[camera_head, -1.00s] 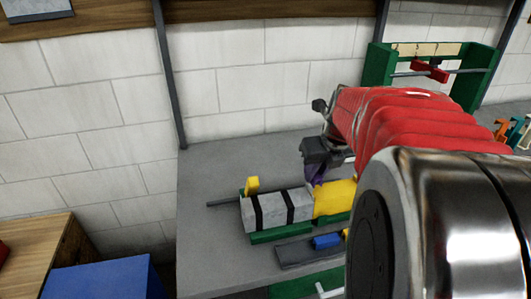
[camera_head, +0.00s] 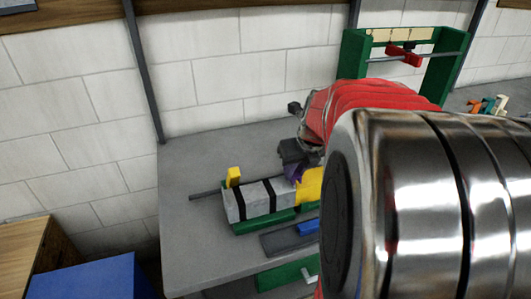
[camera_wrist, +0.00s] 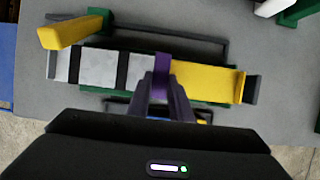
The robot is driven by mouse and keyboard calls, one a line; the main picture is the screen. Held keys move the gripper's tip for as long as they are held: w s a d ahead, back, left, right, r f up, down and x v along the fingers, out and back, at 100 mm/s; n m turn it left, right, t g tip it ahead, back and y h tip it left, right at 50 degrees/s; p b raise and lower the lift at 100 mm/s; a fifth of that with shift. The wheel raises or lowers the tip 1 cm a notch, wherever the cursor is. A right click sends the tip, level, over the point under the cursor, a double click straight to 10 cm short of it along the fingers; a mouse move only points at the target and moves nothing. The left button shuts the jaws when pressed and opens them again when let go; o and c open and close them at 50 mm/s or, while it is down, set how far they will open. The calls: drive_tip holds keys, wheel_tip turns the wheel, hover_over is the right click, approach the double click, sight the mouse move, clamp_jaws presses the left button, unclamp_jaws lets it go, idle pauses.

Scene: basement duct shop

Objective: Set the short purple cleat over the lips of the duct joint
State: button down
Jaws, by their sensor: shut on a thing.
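The short purple cleat (camera_wrist: 162,64) is between my gripper's fingers. My gripper (camera_wrist: 155,92) is shut on it; in the head view my gripper (camera_head: 291,160) is just above the duct, partly hidden by my arm. The duct has a grey section (camera_wrist: 98,68) with black bands and a yellow section (camera_wrist: 205,82), end to end. In the wrist view the cleat lies across the line where grey and yellow meet, hiding the lips. In the head view the purple cleat (camera_head: 294,171) is at the joint's top. I cannot tell whether it touches or is seated.
The duct rests on a green support (camera_head: 264,222) on the grey bench (camera_head: 190,160). A yellow block (camera_wrist: 64,34) stands at the grey end. A dark tray (camera_head: 275,242) with a blue piece (camera_head: 309,227) lies in front. A green frame (camera_head: 352,55) stands at the back.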

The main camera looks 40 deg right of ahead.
drive_tip(key=shift+f, duration=0.1)
drive_tip(key=c, duration=1.6)
unclamp_jaws()
drive_tip(key=shift+r, duration=0.6)
drive_tip(key=v, duration=1.2)
drive_tip(key=shift+s, duration=0.1)
